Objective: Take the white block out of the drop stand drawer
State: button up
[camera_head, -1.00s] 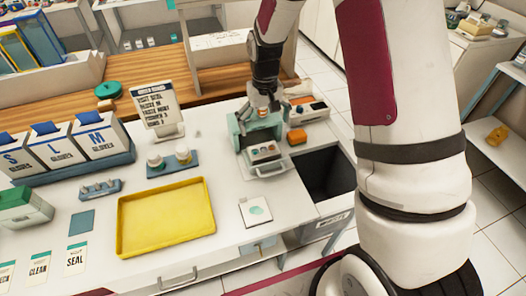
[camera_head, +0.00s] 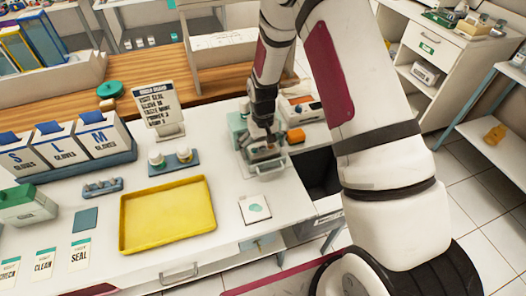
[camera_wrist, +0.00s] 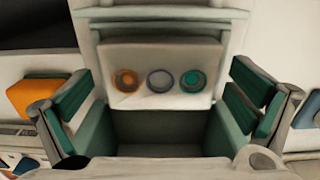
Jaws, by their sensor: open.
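The drop stand (camera_head: 238,124) is a pale green housing on the white counter, with its drawer (camera_head: 271,171) pulled out toward the front. In the wrist view, a white block (camera_wrist: 140,98) with orange, grey-blue and teal rings lies in the drawer (camera_wrist: 160,133), with a dark empty space beside it. My gripper (camera_head: 266,141) is over the drawer and hides much of it in the head view. In the wrist view, the fingers of my gripper (camera_wrist: 160,112) are spread wide with green pads, and nothing is held between them.
An orange block (camera_head: 296,136) and a white device (camera_head: 300,108) stand close to the right of the stand. A dark open bin (camera_head: 318,172) is in the counter at front right.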

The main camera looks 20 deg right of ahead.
jog(key=shift+c, duration=0.2)
jog(key=c, duration=1.3)
jog(key=shift+c, duration=0.3)
jog(key=shift+r, duration=0.1)
